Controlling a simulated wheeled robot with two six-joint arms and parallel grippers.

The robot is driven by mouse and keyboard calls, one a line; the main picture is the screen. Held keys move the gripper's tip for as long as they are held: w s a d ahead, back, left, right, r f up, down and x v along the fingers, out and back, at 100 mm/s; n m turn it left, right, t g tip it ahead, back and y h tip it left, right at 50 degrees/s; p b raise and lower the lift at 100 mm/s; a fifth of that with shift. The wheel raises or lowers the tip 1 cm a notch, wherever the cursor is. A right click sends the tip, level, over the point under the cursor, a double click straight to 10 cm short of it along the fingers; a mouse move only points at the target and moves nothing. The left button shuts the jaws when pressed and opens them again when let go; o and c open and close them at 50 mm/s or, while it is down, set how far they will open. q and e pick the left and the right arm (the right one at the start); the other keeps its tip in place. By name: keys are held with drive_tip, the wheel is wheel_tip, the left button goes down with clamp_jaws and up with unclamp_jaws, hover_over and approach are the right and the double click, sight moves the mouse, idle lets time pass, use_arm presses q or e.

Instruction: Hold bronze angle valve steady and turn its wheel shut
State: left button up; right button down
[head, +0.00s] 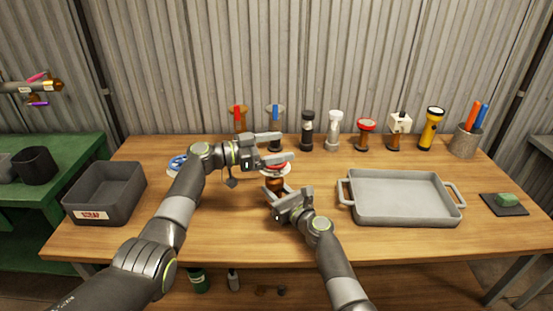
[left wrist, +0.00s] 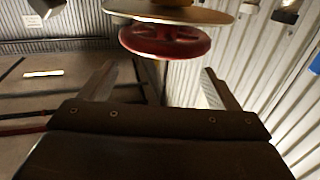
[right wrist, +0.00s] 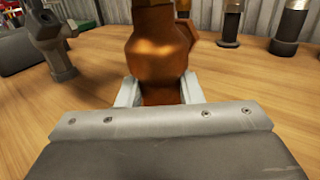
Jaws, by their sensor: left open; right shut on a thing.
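The bronze angle valve (head: 275,184) stands on the workbench in front of me, its copper-brown body filling the middle of the right wrist view (right wrist: 158,50). Its red wheel (head: 275,169) is on top, partly covered by my left gripper. My right gripper (head: 284,192) is shut on the valve body low down, one finger on each side in the right wrist view (right wrist: 160,92). My left gripper (head: 287,146) is open at the wheel's height or a little above. In the left wrist view the red wheel (left wrist: 165,42) lies ahead between the spread fingers, apart from them, under a pale disc.
A grey tray (head: 405,218) lies on the right, a grey scrap bin (head: 104,203) on the left. A blue wheel (head: 178,162) sits behind my left arm. Flashlights, including a yellow one (head: 431,130), and other items line the back. A green sponge (head: 507,199) lies far right.

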use_arm(q)
wheel_tip(320, 180, up, 5)
drive_tip(key=shift+f, duration=0.1)
idle(0.3)
drive_tip(key=shift+f, duration=0.45)
drive_tip(key=f+n+t+y, duration=0.1)
drive_tip(key=f, duration=0.1)
drive_tip(key=s+f+n+t+y, duration=0.1)
drive_tip(key=f+n+t, duration=0.1)
drive_tip(key=shift+n, duration=0.3)
drive_tip(key=f+n+t+y, duration=0.1)
drive_tip(key=s+a+n+t, duration=0.1)
drive_tip(key=t, duration=0.1)
drive_tip(key=shift+s+a+f+n+y, duration=0.15)
drive_tip(key=shift+a+f+n+y, duration=0.05)
drive_tip(key=shift+f+n+y, duration=0.2)
drive_tip(key=s+a+n+t+y, duration=0.2)
drive_tip(key=t+y, duration=0.3)
approach(268, 169)
drive_tip(key=w, duration=0.1)
drive_tip(key=shift+n, duration=0.3)
drive_tip(key=x, duration=1.2)
drive_tip(key=shift+s+d+f, duration=0.1)
drive_tip(key=shift+s+d, duration=0.05)
drive_tip(key=shift+d, duration=0.1)
